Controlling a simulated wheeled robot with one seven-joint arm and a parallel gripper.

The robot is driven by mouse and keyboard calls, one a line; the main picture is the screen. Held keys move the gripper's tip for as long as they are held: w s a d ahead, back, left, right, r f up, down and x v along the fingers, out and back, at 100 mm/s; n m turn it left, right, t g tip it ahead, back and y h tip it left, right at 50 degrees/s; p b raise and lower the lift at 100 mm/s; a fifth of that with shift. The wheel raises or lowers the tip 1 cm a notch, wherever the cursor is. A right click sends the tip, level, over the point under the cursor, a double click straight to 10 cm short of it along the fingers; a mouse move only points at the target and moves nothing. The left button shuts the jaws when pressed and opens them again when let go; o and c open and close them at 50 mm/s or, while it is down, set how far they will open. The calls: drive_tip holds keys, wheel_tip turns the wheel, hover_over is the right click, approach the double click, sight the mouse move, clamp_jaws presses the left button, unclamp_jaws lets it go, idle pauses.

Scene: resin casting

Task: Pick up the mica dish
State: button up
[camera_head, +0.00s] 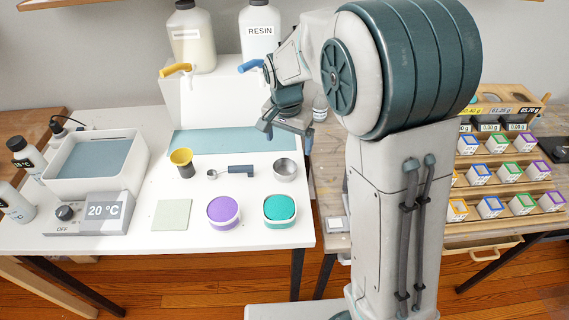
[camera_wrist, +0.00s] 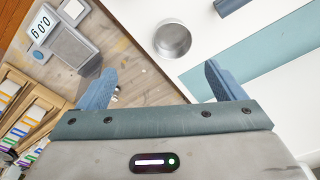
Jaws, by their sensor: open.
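Several small round vessels stand on the white table, and no label shows which is the mica dish. A steel dish (camera_head: 285,171) stands at the table's right side; it also shows in the wrist view (camera_wrist: 172,41), empty-looking, beyond the gap between my fingers. My gripper (camera_head: 288,138) is open and empty above the table, behind the steel dish in the head view. Its blue fingers (camera_wrist: 160,72) are spread and touch nothing.
A spoon with a blue handle (camera_head: 240,171) and a yellow-rimmed cup (camera_head: 182,162) are left of the steel dish. A teal mat (camera_head: 225,141) lies behind them. A scale (camera_wrist: 70,48) and racked colour boxes (camera_head: 488,207) are on the wooden bench at right.

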drive_tip(key=w+a+f, duration=0.1)
hover_over(286, 173)
drive_tip(key=s, duration=0.1)
drive_tip(key=shift+m, duration=0.3)
drive_tip(key=f, duration=0.8)
drive_tip(key=shift+s+a+f+p, duration=0.2)
drive_tip(key=shift+f+p, duration=0.1)
drive_tip(key=shift+f, duration=0.1)
drive_tip(key=shift+w+f+p, duration=0.15)
drive_tip(key=shift+w+f, duration=0.05)
drive_tip(key=shift+f, duration=0.6)
drive_tip(key=shift+w+f+p, duration=0.2)
drive_tip(key=shift+f, duration=0.6)
drive_tip(key=shift+w+f+p, duration=0.15)
drive_tip(key=shift+w+f, duration=0.05)
drive_tip(key=shift+f, duration=0.6)
drive_tip(key=c, duration=1)
